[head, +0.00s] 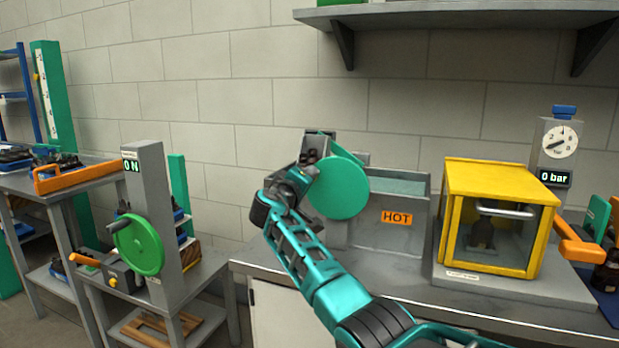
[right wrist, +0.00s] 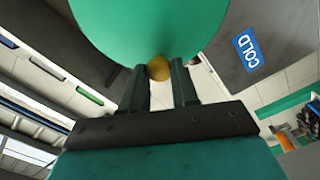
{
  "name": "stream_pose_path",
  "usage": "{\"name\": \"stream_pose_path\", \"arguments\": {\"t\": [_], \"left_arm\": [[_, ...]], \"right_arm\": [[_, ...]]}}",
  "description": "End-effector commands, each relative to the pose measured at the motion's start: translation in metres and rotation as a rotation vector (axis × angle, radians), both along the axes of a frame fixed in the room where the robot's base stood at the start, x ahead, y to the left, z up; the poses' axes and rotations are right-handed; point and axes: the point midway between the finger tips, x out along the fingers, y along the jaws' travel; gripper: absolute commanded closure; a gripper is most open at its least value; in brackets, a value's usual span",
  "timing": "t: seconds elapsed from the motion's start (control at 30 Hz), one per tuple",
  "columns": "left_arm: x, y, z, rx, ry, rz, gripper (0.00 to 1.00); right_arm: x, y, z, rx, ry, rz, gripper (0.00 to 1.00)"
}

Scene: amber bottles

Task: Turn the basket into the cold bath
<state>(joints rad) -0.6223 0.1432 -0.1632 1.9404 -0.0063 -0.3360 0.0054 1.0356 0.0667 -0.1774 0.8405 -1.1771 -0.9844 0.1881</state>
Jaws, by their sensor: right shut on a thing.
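A round green disc (head: 340,188) stands upright in front of the bath. The bath tank (head: 415,236) carries an orange HOT label (head: 397,217). My right gripper (head: 309,158) is at the disc's upper left edge. In the right wrist view my right gripper (right wrist: 162,85) is shut on a yellow knob (right wrist: 159,68) at the rim of the green disc (right wrist: 150,25). The basket cannot be made out clearly; the disc and my arm hide that area. My left gripper is in neither view.
A yellow cabinet (head: 494,174) with a clear front stands right of the bath. A gauge post (head: 556,145) reads 0 bar. At left, a green handwheel (head: 138,246) is on a grey post, and an orange-handled tray (head: 78,176) lies on a table. A shelf (head: 455,16) hangs above.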

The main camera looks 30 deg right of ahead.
Motion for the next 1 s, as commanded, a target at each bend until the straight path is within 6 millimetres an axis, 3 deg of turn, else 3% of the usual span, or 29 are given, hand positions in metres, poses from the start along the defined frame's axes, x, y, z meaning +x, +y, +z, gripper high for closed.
{"name": "stream_pose_path", "arguments": {"t": [1.0], "left_arm": [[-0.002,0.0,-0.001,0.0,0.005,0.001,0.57]], "right_arm": [[0.007,0.007,-0.036,-0.324,0.389,0.003,1.0]]}}
